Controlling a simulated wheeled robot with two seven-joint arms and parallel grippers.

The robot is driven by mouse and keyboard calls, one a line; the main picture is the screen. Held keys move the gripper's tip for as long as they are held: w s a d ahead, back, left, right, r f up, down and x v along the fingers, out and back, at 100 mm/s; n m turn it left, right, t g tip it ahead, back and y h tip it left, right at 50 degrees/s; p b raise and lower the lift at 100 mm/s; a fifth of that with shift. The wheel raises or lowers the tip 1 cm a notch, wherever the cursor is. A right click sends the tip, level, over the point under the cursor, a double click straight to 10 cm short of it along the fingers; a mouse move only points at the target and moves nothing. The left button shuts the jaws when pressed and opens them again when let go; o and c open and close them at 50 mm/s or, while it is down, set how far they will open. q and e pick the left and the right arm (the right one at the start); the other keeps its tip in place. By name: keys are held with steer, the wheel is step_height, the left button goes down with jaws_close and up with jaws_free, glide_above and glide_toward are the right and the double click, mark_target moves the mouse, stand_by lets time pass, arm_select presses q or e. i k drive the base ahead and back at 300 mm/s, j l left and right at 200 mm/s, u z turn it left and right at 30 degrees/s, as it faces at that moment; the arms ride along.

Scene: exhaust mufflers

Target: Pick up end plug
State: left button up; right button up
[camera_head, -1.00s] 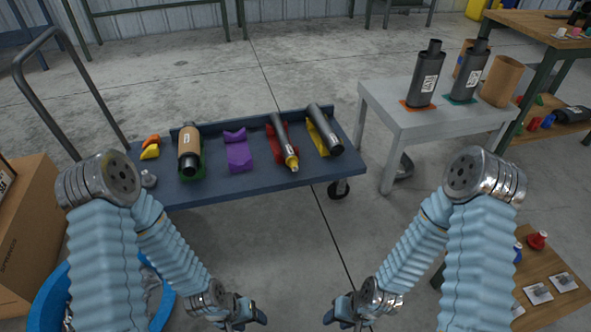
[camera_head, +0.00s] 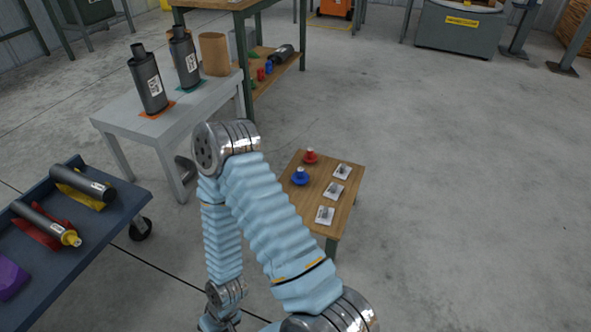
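A blue plug (camera_head: 300,177) and a red plug (camera_head: 310,156) stand apart near the left edge of a small wooden table (camera_head: 338,206). I cannot tell which one the task means. A yellow plug-like end (camera_head: 70,238) sits on a dark pipe on the cart at left. My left gripper is out of view.
Three white cards (camera_head: 335,189) with small grey parts lie on the small table. A grey table (camera_head: 120,124) holds two dark mufflers (camera_head: 150,84) and a brown cylinder (camera_head: 214,54). The blue cart (camera_head: 112,222) stands at left. The floor at right is clear.

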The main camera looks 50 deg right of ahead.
mark_target(300, 175)
steer(key=z, duration=1.8)
